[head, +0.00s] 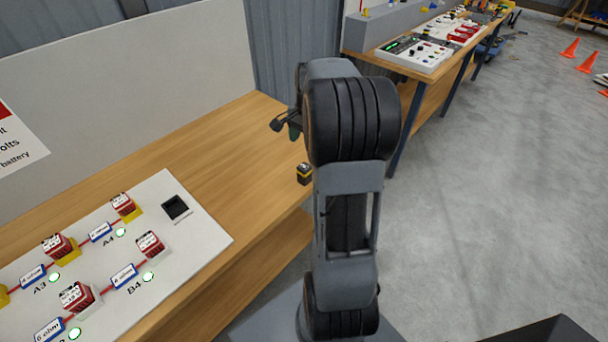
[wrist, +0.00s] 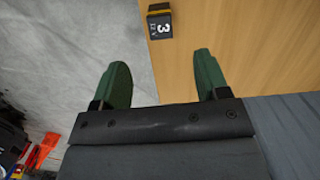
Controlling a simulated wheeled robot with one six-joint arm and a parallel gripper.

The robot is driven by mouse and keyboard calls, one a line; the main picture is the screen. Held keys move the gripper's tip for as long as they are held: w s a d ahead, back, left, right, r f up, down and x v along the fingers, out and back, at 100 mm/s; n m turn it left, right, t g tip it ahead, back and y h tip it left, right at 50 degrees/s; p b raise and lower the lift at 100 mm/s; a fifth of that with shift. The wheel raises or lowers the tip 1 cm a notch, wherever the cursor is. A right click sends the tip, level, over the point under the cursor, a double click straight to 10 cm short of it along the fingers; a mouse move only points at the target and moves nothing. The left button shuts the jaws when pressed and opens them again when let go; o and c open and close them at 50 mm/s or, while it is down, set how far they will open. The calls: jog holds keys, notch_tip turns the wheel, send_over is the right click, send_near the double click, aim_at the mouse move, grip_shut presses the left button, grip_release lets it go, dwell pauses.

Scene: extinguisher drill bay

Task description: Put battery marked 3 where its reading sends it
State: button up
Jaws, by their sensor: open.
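The battery marked 3 (wrist: 160,23) is a small dark block with a yellow band and a white label. It stands on the wooden bench near its front edge, just left of my arm in the head view (head: 304,174). My gripper (wrist: 160,82) is open and empty, its two green fingers apart. The battery lies beyond the fingertips in the wrist view, not between them. In the head view my arm hides most of the gripper; a green finger (head: 294,132) shows above the battery.
A sign (head: 15,140) hangs on the back panel. Another bench (head: 425,85) with equipment stands behind. Orange cones (head: 570,48) stand on the floor.

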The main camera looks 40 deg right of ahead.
aim_at(305, 166)
jog(key=shift+m, duration=0.3)
notch_tip(305, 166, down, 8)
jog(key=shift+f, duration=0.1)
jog(key=shift+a+f+p, duration=0.15)
jog(key=shift+f+p, duration=0.3)
jog(key=shift+f, duration=1.1)
jog(key=shift+a+f+p, duration=0.1)
jog(key=shift+f+p, duration=0.3)
jog(key=shift+f, duration=1.1)
jog(key=shift+c, duration=0.5)
jog(key=c, duration=1)
grip_shut()
jog(key=shift+r, duration=0.15)
